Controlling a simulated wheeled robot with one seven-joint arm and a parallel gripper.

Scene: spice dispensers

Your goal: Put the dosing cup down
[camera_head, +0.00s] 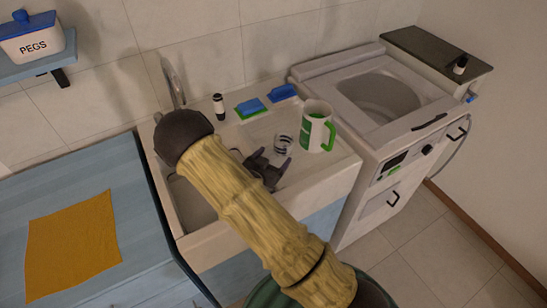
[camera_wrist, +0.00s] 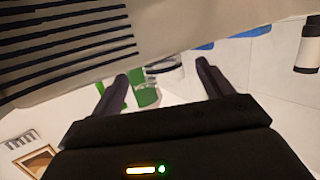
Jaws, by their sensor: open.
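A small clear cup with dark bands, which looks like the dosing cup (camera_head: 283,144), stands on the sink's right-hand ledge beside a green and white mug (camera_head: 314,130). My gripper (camera_head: 272,157) is low over the sink, just in front of the cup, with its fingers apart. In the wrist view the open fingers (camera_wrist: 162,72) point towards the banded clear cup (camera_wrist: 165,68), which shows beyond and between the tips. I cannot tell whether a finger touches it. Green parts, likely of the mug (camera_wrist: 144,93), show close to the left finger.
A black and white bottle (camera_head: 218,106) and blue sponges (camera_head: 283,93) stand along the sink's back edge. A washing machine (camera_head: 350,115) is to the right. A yellow cloth (camera_head: 72,245) lies on the blue counter (camera_head: 135,205) at left. My arm hides part of the basin.

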